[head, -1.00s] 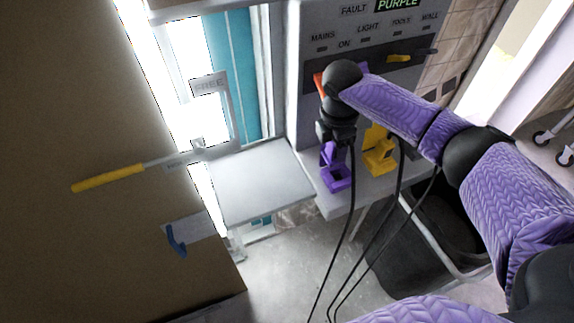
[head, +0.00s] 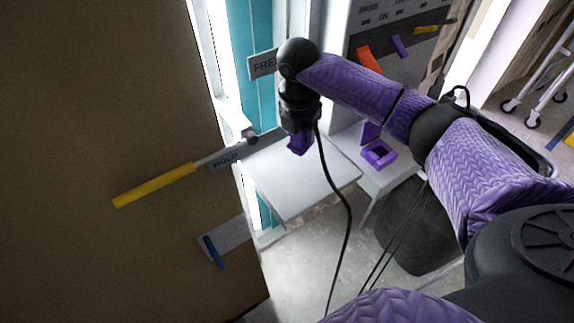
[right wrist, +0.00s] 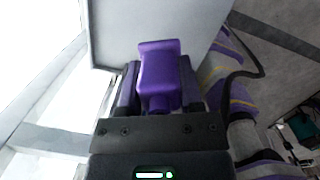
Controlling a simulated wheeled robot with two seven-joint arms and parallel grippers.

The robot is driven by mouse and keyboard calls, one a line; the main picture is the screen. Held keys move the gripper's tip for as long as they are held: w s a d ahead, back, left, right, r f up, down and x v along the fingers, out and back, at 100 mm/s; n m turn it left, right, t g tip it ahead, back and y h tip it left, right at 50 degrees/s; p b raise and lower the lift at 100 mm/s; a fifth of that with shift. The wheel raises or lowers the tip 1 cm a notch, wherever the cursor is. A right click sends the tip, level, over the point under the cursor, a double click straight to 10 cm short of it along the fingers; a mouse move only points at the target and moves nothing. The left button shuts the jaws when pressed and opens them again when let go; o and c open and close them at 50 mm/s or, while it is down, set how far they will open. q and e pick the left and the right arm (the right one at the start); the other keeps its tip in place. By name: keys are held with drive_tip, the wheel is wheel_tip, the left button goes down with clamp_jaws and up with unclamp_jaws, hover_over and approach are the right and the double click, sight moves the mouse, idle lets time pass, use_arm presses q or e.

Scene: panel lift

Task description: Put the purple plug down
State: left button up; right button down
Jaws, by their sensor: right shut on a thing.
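My right gripper (head: 298,128) is shut on the purple plug (head: 298,143), over the back part of a pale flat shelf (head: 310,188). In the right wrist view the plug (right wrist: 159,68) sits between the two dark fingers, with the pale shelf (right wrist: 118,32) beyond it. I cannot tell whether the plug touches the shelf. A purple holder (head: 379,153) stands on a ledge to the right, apart from the gripper. My left gripper is not in view.
A large brown panel (head: 100,120) fills the left side, with a yellow-handled lever (head: 155,185) and a blue handle (head: 214,252) near its edge. A grey console (head: 400,40) stands behind my right arm. A dark bin (head: 415,235) stands below. The shelf's front part is clear.

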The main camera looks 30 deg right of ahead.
sight(301, 153)
wheel_tip(301, 153, down, 7)
drive_tip(key=shift+r+b, duration=0.2)
drive_tip(key=shift+b, duration=0.65)
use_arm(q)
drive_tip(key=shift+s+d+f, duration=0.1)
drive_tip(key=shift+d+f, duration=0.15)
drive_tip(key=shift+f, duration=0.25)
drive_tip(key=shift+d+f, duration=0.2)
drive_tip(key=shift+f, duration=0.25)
use_arm(e)
drive_tip(key=shift+d, duration=0.1)
drive_tip(key=shift+f, duration=0.1)
drive_tip(key=shift+c, duration=1.2)
unclamp_jaws()
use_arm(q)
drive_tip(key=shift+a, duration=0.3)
use_arm(e)
drive_tip(key=r+p, duration=0.1)
drive_tip(key=r, duration=0.3)
drive_tip(key=a+r+p, duration=0.1)
drive_tip(key=r, duration=0.3)
drive_tip(key=r+p, duration=0.2)
drive_tip(key=r, duration=0.2)
drive_tip(key=shift+s+a, duration=0.15)
drive_tip(key=shift+s, duration=0.15)
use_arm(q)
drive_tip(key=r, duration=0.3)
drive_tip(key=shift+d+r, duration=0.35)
use_arm(e)
drive_tip(key=shift+r, duration=0.15)
